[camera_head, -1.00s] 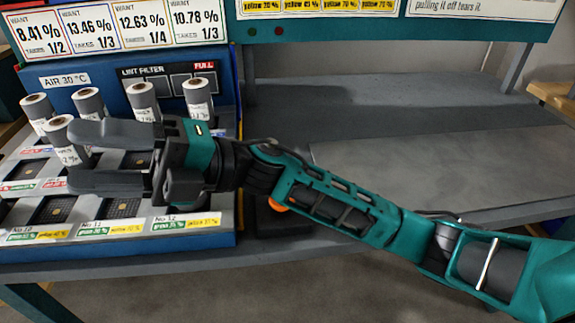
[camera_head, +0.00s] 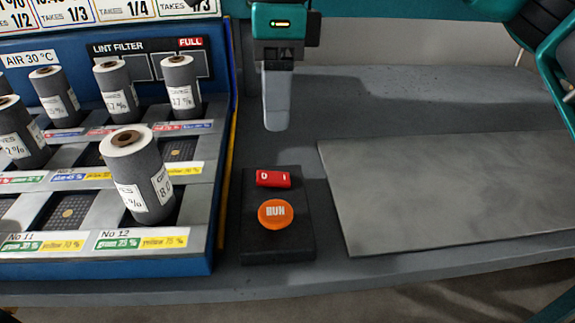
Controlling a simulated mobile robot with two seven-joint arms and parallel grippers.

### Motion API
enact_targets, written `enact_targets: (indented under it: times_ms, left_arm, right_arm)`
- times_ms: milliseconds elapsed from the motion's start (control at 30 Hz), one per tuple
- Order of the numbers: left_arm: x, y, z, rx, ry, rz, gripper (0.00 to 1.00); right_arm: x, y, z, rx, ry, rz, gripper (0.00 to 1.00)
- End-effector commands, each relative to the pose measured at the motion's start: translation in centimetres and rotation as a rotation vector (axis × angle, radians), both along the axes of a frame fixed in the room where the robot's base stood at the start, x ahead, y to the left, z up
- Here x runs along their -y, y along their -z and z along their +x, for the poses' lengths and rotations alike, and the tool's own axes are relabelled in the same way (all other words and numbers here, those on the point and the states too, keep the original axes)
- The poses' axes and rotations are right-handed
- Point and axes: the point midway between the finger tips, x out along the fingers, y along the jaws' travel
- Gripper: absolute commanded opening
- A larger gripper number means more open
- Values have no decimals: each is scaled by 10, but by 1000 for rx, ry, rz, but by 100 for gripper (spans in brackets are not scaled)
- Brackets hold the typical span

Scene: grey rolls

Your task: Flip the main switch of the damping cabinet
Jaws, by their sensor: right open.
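The damping cabinet (camera_head: 228,150) is the blue unit at the left, with grey rolls on its pads. A black control box (camera_head: 279,248) beside it carries a red rocker switch (camera_head: 273,179) marked 0 and I, and an orange RUN button (camera_head: 276,213) in front of the switch. My right gripper (camera_head: 277,125) hangs pointing down, above and behind the switch, clear of it. It is open and empty; it shows edge-on, so one finger hides the other. My left gripper is not in view.
A grey roll (camera_head: 140,180) stands at No 12, near the control box. Several more rolls stand behind it and to its left. A flat grey sheet (camera_head: 440,190) lies on the table to the right. The table behind the box is clear.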

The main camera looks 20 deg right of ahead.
Motion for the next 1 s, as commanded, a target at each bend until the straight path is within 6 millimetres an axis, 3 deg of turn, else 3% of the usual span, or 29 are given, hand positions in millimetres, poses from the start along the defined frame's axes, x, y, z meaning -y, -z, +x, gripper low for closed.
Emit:
enact_targets:
  times_ms: [100, 233, 700, 1000]
  left_arm:
    - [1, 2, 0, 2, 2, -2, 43]
    - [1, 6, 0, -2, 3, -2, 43]
    - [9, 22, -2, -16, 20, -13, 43]
    - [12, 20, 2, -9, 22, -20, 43]
  right_arm:
    - [13, -5, 3, 30, 17, -49, 57]
    - [15, 4, 3, 32, 19, -57, 57]
    - [14, 95, 3, 30, 18, -54, 57]
    - [14, 121, 3, 32, 19, -52, 57]
